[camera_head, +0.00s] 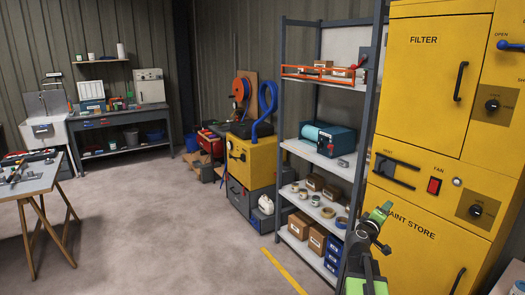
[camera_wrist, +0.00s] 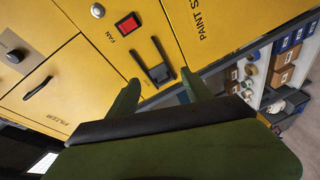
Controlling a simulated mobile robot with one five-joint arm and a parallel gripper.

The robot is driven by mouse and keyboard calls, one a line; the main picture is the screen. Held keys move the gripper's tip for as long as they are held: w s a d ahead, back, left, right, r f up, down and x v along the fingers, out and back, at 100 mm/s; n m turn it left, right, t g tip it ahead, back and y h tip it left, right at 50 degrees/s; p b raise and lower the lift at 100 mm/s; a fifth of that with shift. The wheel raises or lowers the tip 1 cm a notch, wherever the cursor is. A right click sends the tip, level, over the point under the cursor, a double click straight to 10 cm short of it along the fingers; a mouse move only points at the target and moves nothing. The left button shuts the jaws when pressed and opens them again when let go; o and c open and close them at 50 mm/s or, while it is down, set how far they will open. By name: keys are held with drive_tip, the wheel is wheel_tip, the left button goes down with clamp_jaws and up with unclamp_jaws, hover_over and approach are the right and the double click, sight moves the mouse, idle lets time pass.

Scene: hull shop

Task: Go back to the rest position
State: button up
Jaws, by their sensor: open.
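My gripper (camera_head: 378,217), with green fingers, is in front of the lower left part of the yellow cabinet (camera_head: 425,75) in the head view. In the wrist view the fingers of my gripper (camera_wrist: 162,90) stand apart, with nothing held between them. Beyond the fingertips the cabinet front shows a black vent handle (camera_wrist: 152,62); the gap to it is hard to judge. The red fan switch (camera_wrist: 128,24) sits near that handle. In the head view the vent handle (camera_head: 395,170) is above my gripper and the fan switch (camera_head: 434,186) is to its right.
A grey shelf rack (camera_head: 325,82) with boxes and tape rolls stands close left of the cabinet. A table with trestle legs (camera_head: 40,184) is at the left, and a workbench (camera_head: 125,118) is at the back. The floor (camera_head: 160,220) between them is clear.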

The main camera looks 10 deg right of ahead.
drive_tip(key=w+a+f+m+g+y, duration=0.15)
drive_tip(key=a+f, duration=0.25)
drive_tip(key=a, duration=0.5)
drive_tip(key=w+a+f+y, duration=0.1)
drive_tip(key=a+f+y, duration=0.25)
drive_tip(key=a, duration=0.65)
drive_tip(key=w+a+f+m+g+y, duration=0.1)
drive_tip(key=a+f, duration=0.4)
drive_tip(key=a, duration=0.4)
drive_tip(key=s+a+f+g+y, duration=0.3)
drive_tip(key=s+a+f+y, duration=0.1)
drive_tip(key=s+a, duration=0.3)
drive_tip(key=s+a+f+m+g+y, duration=0.1)
drive_tip(key=s+a+f+g+y, duration=0.3)
drive_tip(key=s+a, duration=0.3)
drive_tip(key=a+f, duration=0.1)
drive_tip(key=a, duration=0.3)
drive_tip(key=shift+s+a, duration=0.15)
drive_tip(key=shift+a, duration=0.05)
